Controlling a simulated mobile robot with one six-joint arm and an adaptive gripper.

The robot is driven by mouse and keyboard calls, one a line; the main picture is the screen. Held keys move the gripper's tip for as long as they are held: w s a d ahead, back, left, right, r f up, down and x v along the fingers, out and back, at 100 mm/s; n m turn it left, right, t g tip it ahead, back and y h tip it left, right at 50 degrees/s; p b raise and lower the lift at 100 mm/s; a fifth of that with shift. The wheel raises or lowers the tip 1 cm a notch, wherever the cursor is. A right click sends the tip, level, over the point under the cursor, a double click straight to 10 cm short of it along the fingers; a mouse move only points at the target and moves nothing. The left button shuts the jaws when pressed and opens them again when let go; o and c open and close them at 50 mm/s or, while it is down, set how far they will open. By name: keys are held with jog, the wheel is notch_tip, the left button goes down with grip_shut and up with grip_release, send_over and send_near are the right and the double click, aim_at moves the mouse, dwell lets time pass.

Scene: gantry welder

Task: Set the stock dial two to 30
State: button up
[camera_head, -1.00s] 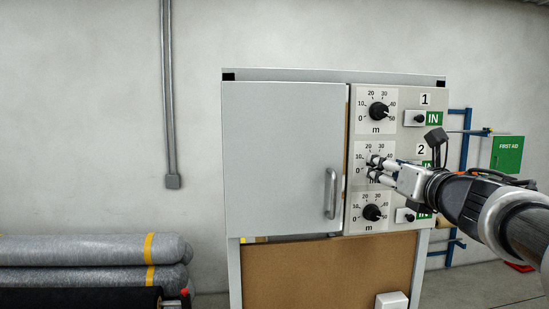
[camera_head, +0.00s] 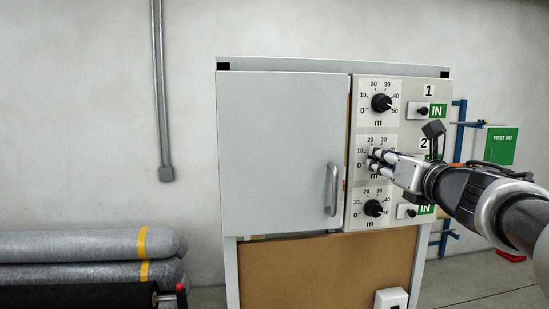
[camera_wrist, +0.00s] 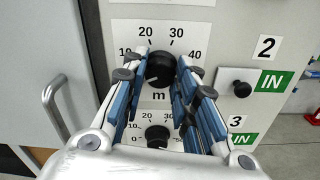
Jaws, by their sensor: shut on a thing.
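Stock dial two is the middle black knob (camera_wrist: 160,68) on the panel, on a white scale marked in metres. In the wrist view my gripper (camera_wrist: 162,72) has its fingers on both sides of this knob and is shut on it. In the head view my gripper (camera_head: 376,158) covers most of the dial two scale (camera_head: 362,141).
Dial one (camera_head: 381,103) is above and dial three (camera_head: 373,208) below. Small black knobs beside green IN labels (camera_head: 438,110) stand right of the dials. A grey cabinet door with a handle (camera_head: 331,189) is at the left. Rolls (camera_head: 85,244) lie at the lower left.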

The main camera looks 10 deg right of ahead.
jog(key=c, duration=0.4)
jog(key=shift+m, duration=0.4)
jog(key=shift+m+p, duration=6.3)
jog(key=shift+m, duration=6.6)
